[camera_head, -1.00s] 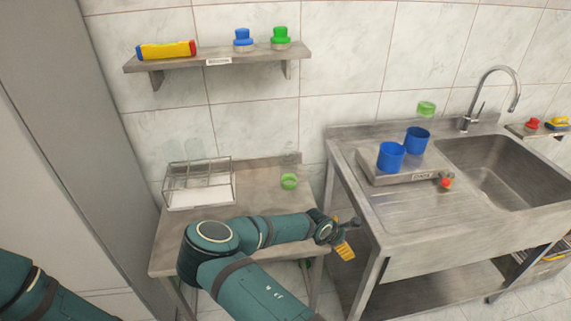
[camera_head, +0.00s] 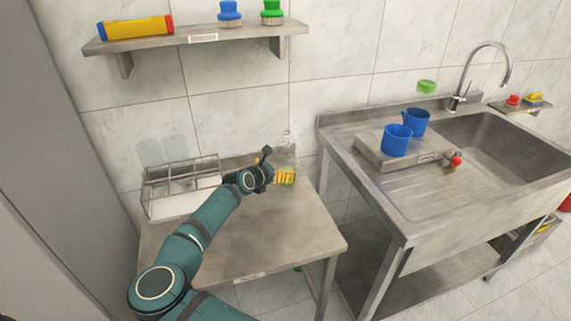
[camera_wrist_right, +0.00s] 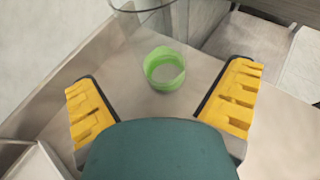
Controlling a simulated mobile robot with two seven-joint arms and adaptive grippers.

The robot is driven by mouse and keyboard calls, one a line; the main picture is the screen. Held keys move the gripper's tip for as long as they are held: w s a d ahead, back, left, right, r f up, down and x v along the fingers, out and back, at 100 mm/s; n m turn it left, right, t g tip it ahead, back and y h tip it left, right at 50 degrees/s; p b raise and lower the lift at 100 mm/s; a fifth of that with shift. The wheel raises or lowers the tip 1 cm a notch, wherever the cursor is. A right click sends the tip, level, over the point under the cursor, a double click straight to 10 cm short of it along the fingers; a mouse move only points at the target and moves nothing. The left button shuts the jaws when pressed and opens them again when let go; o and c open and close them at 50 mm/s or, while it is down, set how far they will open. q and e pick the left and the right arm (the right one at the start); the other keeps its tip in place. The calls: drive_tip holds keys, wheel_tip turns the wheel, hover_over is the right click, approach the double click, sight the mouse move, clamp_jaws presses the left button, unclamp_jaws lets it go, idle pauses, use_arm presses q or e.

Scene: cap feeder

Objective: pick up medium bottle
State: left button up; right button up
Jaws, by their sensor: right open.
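A clear bottle (camera_head: 288,145), faint against the tiles, stands at the back right corner of the small steel table (camera_head: 290,235). A green ring-shaped piece (camera_head: 287,184) is low in front of it, partly hidden by my fingers; whether the two are joined, I cannot tell. My right gripper (camera_head: 284,176) is at the green piece. In the right wrist view my right gripper (camera_wrist_right: 164,100) is open, with the green ring (camera_wrist_right: 164,70) ahead between its yellow fingers and apart from both. A clear rounded edge (camera_wrist_right: 142,6) shows at the top. My left gripper is out of view.
A wire rack (camera_head: 182,190) with faint clear vessels stands at the table's left. A shelf (camera_head: 200,38) hangs above. Two blue cups (camera_head: 396,142) and a green-banded item (camera_head: 426,87) are by the sink (camera_head: 490,140). The table's front is clear.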

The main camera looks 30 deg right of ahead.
sight(286, 166)
drive_tip(key=b+x, duration=0.1)
drive_tip(key=x, duration=0.6)
drive_tip(key=shift+f, duration=0.25)
drive_tip(key=c, duration=0.9)
drive_tip(key=shift+c, duration=0.2)
